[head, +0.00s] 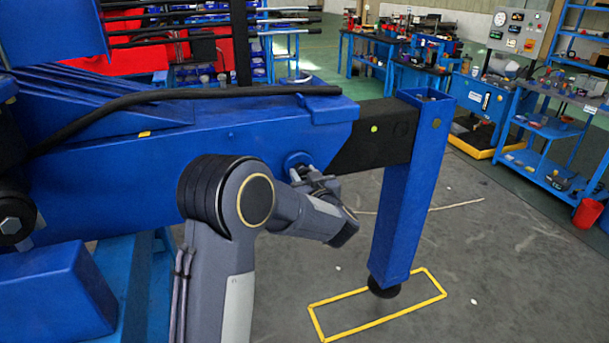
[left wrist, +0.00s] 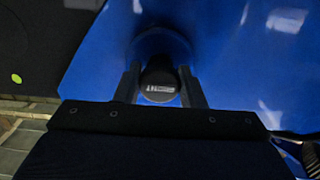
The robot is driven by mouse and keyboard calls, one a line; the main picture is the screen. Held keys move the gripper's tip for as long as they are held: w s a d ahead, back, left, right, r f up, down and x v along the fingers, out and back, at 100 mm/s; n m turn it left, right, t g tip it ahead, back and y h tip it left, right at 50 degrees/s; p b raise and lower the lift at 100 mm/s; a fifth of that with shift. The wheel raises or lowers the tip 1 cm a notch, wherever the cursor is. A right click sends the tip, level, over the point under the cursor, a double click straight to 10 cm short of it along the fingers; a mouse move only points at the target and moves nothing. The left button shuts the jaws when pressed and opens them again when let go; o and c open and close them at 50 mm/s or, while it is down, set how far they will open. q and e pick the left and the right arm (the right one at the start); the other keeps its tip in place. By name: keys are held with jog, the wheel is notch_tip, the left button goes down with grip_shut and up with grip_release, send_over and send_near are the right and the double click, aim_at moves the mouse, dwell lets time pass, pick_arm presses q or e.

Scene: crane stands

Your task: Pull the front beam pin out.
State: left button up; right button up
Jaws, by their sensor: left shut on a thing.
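The front beam pin shows in the left wrist view as a dark round head (left wrist: 160,82) with a pale marking, set against the blue beam. In the head view the blue beam (head: 120,165) runs across, with a round blue boss (head: 297,160) near its right end. My left gripper (head: 308,176) is at this boss. In the left wrist view its two fingers (left wrist: 160,86) stand on either side of the pin head and are shut on it. The pin's shaft is hidden. My right gripper is not in view.
A black inner beam (head: 375,136) extends right from the blue beam to a blue upright leg (head: 408,190). The leg's dark foot (head: 384,288) is over a yellow floor outline (head: 330,335). A black hose (head: 170,97) lies along the beam top. Floor right of the leg is clear.

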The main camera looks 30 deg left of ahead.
aim_at(305, 176)
pick_arm(q)
grip_shut()
jog(key=v, duration=0.4)
jog(key=shift+s+d+f, duration=0.15)
jog(key=shift+s+d, duration=0.05)
jog(key=shift+d, duration=0.1)
jog(key=o, duration=0.8)
grip_release()
jog(key=shift+c, duration=0.2)
jog(key=o, duration=0.3)
jog(key=shift+s+d, duration=0.15)
